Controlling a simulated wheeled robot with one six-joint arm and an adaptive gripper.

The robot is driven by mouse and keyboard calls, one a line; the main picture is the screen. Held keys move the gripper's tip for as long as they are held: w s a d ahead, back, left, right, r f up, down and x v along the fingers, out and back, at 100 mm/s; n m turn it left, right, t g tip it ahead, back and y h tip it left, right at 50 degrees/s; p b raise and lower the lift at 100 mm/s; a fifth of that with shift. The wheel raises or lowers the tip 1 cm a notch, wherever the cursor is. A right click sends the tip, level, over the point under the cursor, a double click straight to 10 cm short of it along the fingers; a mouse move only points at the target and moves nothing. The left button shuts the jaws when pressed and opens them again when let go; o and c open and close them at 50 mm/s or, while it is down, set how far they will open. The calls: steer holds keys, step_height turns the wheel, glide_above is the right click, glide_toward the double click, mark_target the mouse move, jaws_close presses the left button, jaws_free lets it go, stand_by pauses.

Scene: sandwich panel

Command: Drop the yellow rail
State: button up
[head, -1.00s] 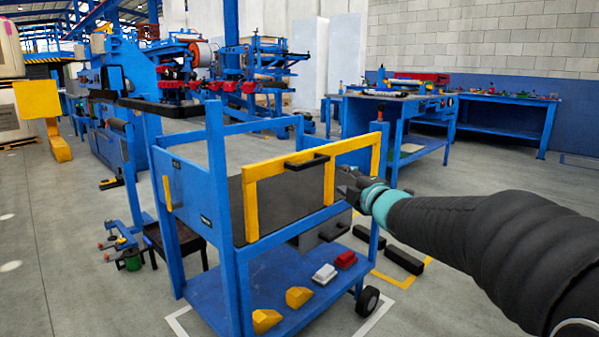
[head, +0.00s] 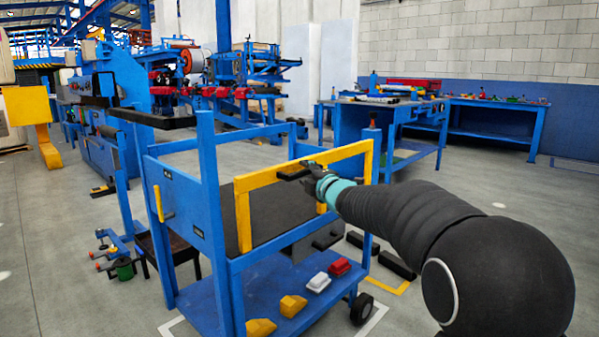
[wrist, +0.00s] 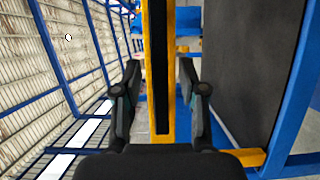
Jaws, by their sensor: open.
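The yellow rail (head: 345,153) stands raised along the near side of the blue cart (head: 209,200), with yellow legs going down at its ends. A black handle (head: 291,174) is fixed on its top bar. My gripper (head: 312,178) is at the right end of this handle, and its fingers partly hide it. In the wrist view the yellow rail (wrist: 171,50) and the black handle (wrist: 158,70) run between the two fingers of my open gripper (wrist: 160,70). A gap shows on both sides, so neither finger visibly touches.
The lower shelf holds yellow blocks (head: 293,306), a white block (head: 318,282) and a red block (head: 340,267). Dark blocks (head: 397,264) lie on the floor behind. Blue workbenches (head: 385,130) stand farther back.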

steer(key=shift+w+a, duration=0.35)
steer(key=shift+w, duration=0.25)
steer(key=shift+c, duration=0.3)
jaws_close()
